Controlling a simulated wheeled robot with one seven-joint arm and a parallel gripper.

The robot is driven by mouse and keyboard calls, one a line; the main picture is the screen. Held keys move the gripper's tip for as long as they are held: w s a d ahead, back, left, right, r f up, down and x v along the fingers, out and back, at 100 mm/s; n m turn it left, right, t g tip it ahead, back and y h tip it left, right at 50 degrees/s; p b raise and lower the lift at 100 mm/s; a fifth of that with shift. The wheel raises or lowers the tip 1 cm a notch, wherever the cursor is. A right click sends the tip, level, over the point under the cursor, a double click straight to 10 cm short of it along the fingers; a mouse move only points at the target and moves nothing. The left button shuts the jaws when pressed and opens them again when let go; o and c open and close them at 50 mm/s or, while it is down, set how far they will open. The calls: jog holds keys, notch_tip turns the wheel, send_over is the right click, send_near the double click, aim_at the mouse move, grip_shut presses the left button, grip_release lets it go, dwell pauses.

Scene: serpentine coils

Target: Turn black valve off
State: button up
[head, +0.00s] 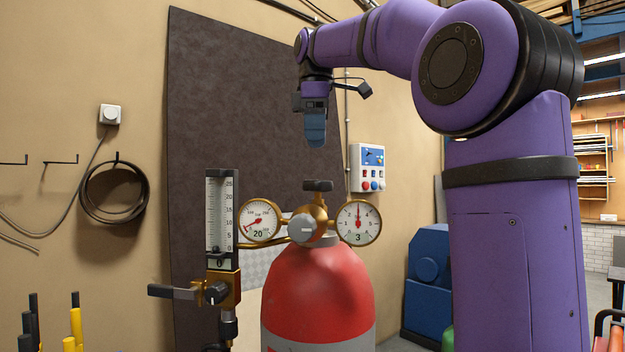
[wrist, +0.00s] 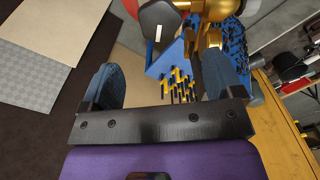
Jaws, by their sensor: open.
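A black valve handle (head: 317,186) sits on top of the brass regulator (head: 318,210) of a red gas cylinder (head: 318,282). A round grey knob (head: 301,227) with a pale mark faces forward just below it. My gripper (head: 315,142) points down above the black handle, with a clear gap between them. In the head view its blue fingers overlap edge-on. In the wrist view my gripper (wrist: 164,75) is open and empty, its fingers wide apart. A dark knob (wrist: 160,27) with a white mark and brass parts (wrist: 210,38) show beyond the fingers.
Two round gauges, left (head: 260,220) and right (head: 358,222), flank the regulator. A flowmeter (head: 221,215) with a small black knob (head: 216,293) and a side lever stands at left. A control box (head: 368,168) hangs on the wall behind.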

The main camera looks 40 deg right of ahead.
aim_at(318, 189)
notch_tip(318, 189, down, 9)
dwell(0.4)
jog(key=c, duration=0.9)
